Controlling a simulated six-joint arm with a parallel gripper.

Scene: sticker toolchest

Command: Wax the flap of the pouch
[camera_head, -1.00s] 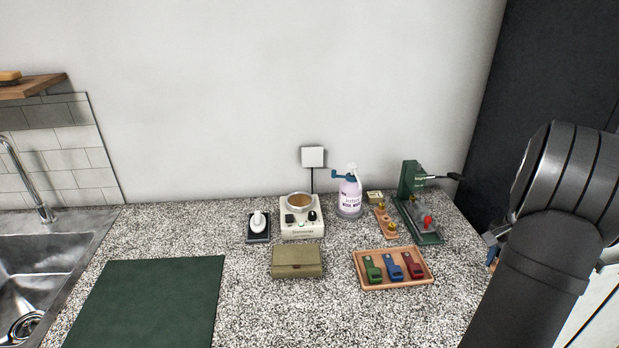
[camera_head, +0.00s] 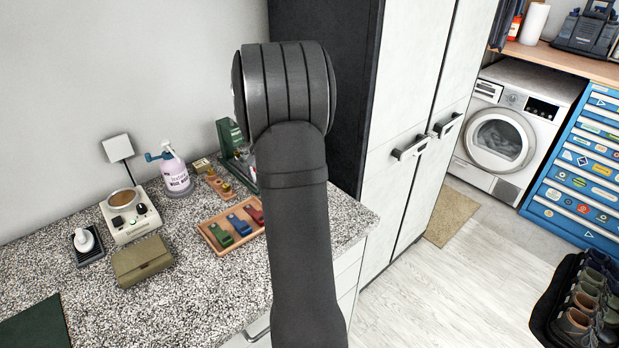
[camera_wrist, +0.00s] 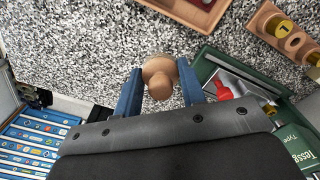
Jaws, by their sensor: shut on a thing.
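The olive pouch (camera_head: 141,262) lies on the speckled counter at the left of the head view, its flap folded over the front. Behind it stands a cream heater (camera_head: 130,222) with a round pot of brown wax (camera_head: 122,198) on top. In the wrist view, my gripper (camera_wrist: 160,86) has its blue fingers closed around a tan, rounded wooden knob (camera_wrist: 160,98). Whatever lies beneath the knob is hidden. My gripper is over the counter beside the green press (camera_wrist: 272,118), well to the right of the pouch. My arm hides the gripper in the head view.
A wooden tray (camera_head: 213,238) with green, blue and red clips sits right of the pouch. A spray bottle (camera_head: 175,172) stands behind. A white object on a dark base (camera_head: 86,244) is left of the heater. A green mat (camera_head: 35,325) lies front left. Tall cabinets (camera_head: 405,130) rise at right.

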